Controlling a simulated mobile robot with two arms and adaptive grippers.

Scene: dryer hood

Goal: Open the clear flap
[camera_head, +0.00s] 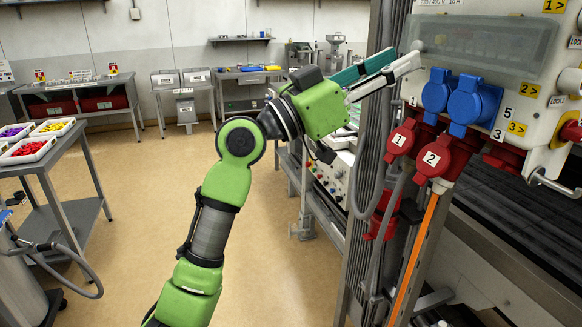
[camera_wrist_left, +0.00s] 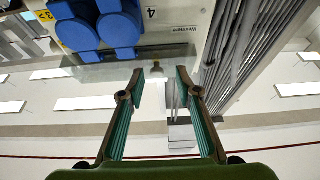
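The clear flap (camera_head: 485,48) is a long see-through cover on the upper front of the grey socket box. It lies flat over the recess and looks closed. In the left wrist view, part of the see-through panel (camera_wrist_left: 105,73) shows beside the blue sockets. My left gripper (camera_head: 411,58) is at the flap's left end in the head view. In the wrist view, my left gripper (camera_wrist_left: 159,88) has its fingers apart with nothing clamped. A small knob-like piece (camera_wrist_left: 157,71) shows between and just beyond the fingertips; contact cannot be told. My right gripper is not in view.
Blue sockets (camera_head: 473,103) and red sockets (camera_head: 446,155) jut out just below the flap. A grey metal post with cables (camera_head: 376,130) stands left of the box, close to my left arm. Open floor (camera_head: 290,265) lies left of the post.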

